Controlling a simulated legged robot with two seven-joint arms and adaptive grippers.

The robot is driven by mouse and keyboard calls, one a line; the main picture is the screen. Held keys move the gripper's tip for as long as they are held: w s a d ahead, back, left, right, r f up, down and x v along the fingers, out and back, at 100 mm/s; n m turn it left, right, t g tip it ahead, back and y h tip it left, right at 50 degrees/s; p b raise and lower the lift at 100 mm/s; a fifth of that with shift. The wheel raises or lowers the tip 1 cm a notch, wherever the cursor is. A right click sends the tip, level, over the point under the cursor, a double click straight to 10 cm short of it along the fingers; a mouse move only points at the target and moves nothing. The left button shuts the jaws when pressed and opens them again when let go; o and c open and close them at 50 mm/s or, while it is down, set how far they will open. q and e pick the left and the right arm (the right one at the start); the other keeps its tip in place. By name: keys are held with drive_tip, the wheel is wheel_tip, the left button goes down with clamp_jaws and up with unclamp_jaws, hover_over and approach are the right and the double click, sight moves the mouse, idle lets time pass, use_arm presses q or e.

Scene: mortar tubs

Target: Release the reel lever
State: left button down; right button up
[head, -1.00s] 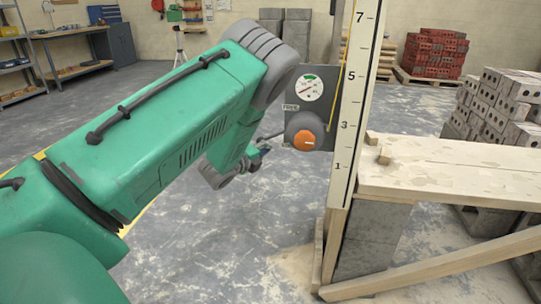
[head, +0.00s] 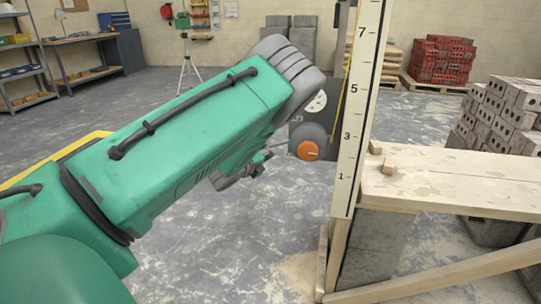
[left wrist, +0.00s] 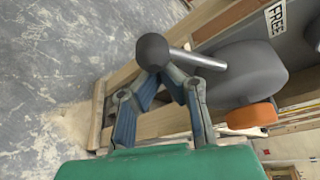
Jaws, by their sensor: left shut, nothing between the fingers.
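The reel (head: 308,135) is a grey drum with an orange knob (head: 308,151) on a dark panel beside the upright scale. In the left wrist view the drum (left wrist: 245,72) and orange knob (left wrist: 252,116) are large at the right. The lever (left wrist: 197,58) is a metal rod ending in a black ball (left wrist: 153,49). My left gripper (left wrist: 168,78) is shut and empty, its fingertips close by the ball; I cannot tell whether they touch. In the head view the left gripper (head: 262,157) is small, left of the reel. My right gripper is out of view.
A white numbered scale board (head: 360,110) stands just right of the reel. A plank bench (head: 450,180) on blocks and a diagonal brace (head: 440,275) lie to the right. A "FREE" label (left wrist: 276,18) shows in the wrist view. The floor at lower middle is clear.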

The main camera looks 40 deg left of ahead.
use_arm(q)
drive_tip(key=shift+m+g+y, duration=0.3)
drive_tip(key=shift+m+g, duration=0.2)
drive_tip(key=shift+m, duration=0.4)
drive_tip(key=r+p, duration=0.3)
drive_tip(key=a+r+p, duration=0.1)
drive_tip(key=shift+s+r+p, duration=0.35)
drive_tip(key=shift+r, duration=0.05)
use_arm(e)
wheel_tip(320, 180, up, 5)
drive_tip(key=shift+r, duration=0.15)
use_arm(q)
drive_tip(key=shift+f, duration=0.1)
wheel_tip(320, 180, down, 5)
drive_tip(key=b, duration=0.4)
drive_tip(key=s+d+r+p, duration=0.3)
drive_tip(key=s+d+r, duration=0.1)
drive_tip(key=s, duration=0.4)
drive_tip(key=shift+d+r, duration=0.3)
drive_tip(key=shift+r, duration=0.35)
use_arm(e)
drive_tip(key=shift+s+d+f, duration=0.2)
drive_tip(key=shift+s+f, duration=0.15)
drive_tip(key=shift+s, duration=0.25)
use_arm(q)
drive_tip(key=shift+d, duration=0.15)
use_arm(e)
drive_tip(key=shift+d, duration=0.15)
